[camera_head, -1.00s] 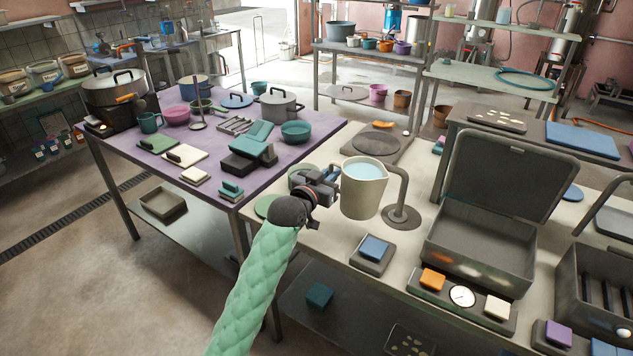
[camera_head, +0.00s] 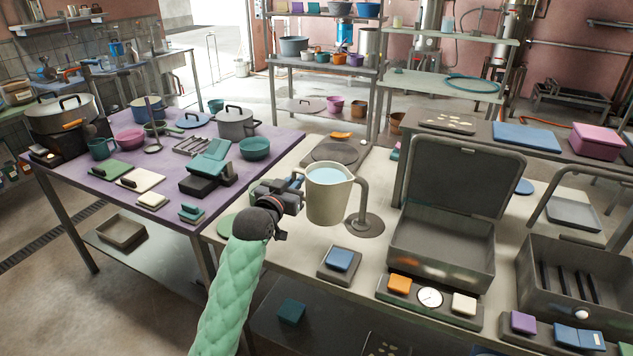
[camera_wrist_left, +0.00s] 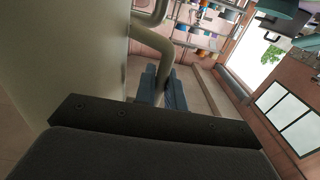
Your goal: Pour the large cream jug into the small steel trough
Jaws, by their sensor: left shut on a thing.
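The large cream jug (camera_head: 327,203) is upright in the head view and holds pale blue liquid near its rim. My left gripper (camera_head: 297,186) is at the jug's left side. In the wrist view, its blue fingers (camera_wrist_left: 158,86) are shut around the jug's curved cream handle (camera_wrist_left: 152,45). The jug's wall (camera_wrist_left: 62,55) fills the left of that view. An open grey bin (camera_head: 440,262) with a raised lid stands to the right. I cannot clearly identify the small steel trough. My right gripper is out of view.
A bent grey pipe (camera_head: 362,190) on a round base stands close at the jug's right. A blue block on a dark pad (camera_head: 340,262) lies in front. A dark slotted basin (camera_head: 575,275) is at far right. The purple table (camera_head: 100,185) at left is crowded.

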